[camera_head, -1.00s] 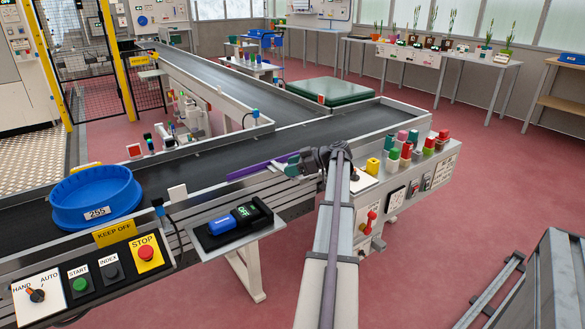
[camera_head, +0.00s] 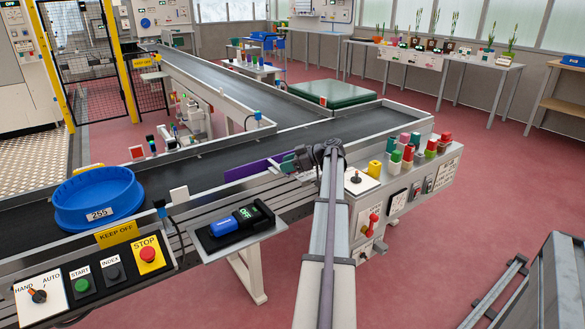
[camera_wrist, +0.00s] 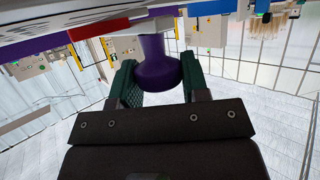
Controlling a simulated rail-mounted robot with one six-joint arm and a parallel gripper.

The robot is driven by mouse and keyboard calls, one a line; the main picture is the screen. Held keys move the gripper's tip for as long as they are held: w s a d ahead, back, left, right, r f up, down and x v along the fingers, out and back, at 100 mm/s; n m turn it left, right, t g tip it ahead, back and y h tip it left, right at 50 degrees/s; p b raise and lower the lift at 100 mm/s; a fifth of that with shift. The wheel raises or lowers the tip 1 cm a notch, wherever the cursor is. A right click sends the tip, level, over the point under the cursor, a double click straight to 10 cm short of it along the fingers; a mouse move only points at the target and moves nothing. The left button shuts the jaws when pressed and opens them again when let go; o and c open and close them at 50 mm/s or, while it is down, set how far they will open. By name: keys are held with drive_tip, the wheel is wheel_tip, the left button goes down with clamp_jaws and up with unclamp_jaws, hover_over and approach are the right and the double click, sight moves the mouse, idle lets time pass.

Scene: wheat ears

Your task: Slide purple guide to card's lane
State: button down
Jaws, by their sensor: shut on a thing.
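The purple guide (camera_head: 252,166) is a flat bar at the belt's near edge, slanting out over the belt. In the wrist view its round purple knob (camera_wrist: 158,68) sits between my two green fingers. My gripper (camera_head: 289,164) is shut on this knob at the guide's right end. The blue round tub (camera_head: 95,205) on the belt at left bears a label reading 255 (camera_head: 99,213). I cannot read any lane marking.
The dark conveyor belt (camera_head: 205,164) is clear between tub and guide. Colored blocks (camera_head: 410,146) and a joystick (camera_head: 356,176) stand right of my gripper. A control panel (camera_head: 95,281) is at front left.

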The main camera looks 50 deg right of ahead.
drive_tip(key=c, duration=0.7)
unclamp_jaws()
drive_tip(key=shift+w+d, duration=0.1)
drive_tip(key=shift+w, duration=0.15)
drive_tip(key=p+v, duration=0.4)
drive_tip(key=v, duration=0.7)
drive_tip(key=shift+f, duration=0.1)
